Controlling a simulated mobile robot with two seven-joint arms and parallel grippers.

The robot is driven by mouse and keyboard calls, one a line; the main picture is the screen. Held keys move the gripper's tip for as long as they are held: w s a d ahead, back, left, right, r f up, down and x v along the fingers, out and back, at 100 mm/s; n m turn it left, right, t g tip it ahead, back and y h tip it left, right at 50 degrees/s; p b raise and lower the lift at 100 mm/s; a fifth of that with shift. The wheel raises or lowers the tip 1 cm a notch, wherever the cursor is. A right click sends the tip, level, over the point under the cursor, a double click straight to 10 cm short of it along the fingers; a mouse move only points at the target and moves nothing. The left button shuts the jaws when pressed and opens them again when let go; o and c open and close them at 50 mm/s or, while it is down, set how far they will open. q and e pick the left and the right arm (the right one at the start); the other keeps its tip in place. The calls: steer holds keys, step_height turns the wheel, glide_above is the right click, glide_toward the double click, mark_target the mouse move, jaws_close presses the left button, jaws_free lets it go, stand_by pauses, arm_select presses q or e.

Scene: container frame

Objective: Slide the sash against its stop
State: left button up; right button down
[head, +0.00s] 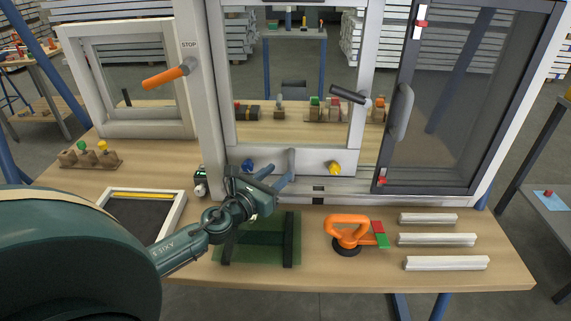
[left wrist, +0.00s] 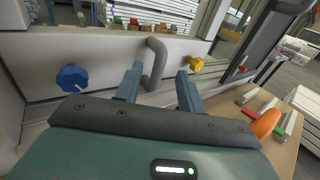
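The light sash (head: 308,158) stands in the big white frame, its left edge close to the left post (head: 207,120) marked STOP; I cannot tell whether they touch. Its bottom rail (left wrist: 105,55) carries a grey bow handle (left wrist: 157,62), a blue knob (left wrist: 72,78) and a yellow knob (left wrist: 196,64). My left gripper (head: 270,178) is at the bottom rail. In the left wrist view its fingers (left wrist: 158,88) are apart with the handle between or just beyond them; contact is not clear. My right gripper is not in view.
A dark screened sash (head: 465,100) with a grey pull fills the right side. An orange lever (head: 165,77) sticks out at the left post. On the bench lie an orange suction lifter (head: 346,226), several white profiles (head: 437,239), a green mat (head: 262,252) and a small framed panel (head: 176,214).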

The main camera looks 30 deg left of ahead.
mark_target(289, 165)
arm_select(q)
steer(key=shift+w+d, duration=0.1)
steer(key=shift+w, duration=2.05)
jaws_close()
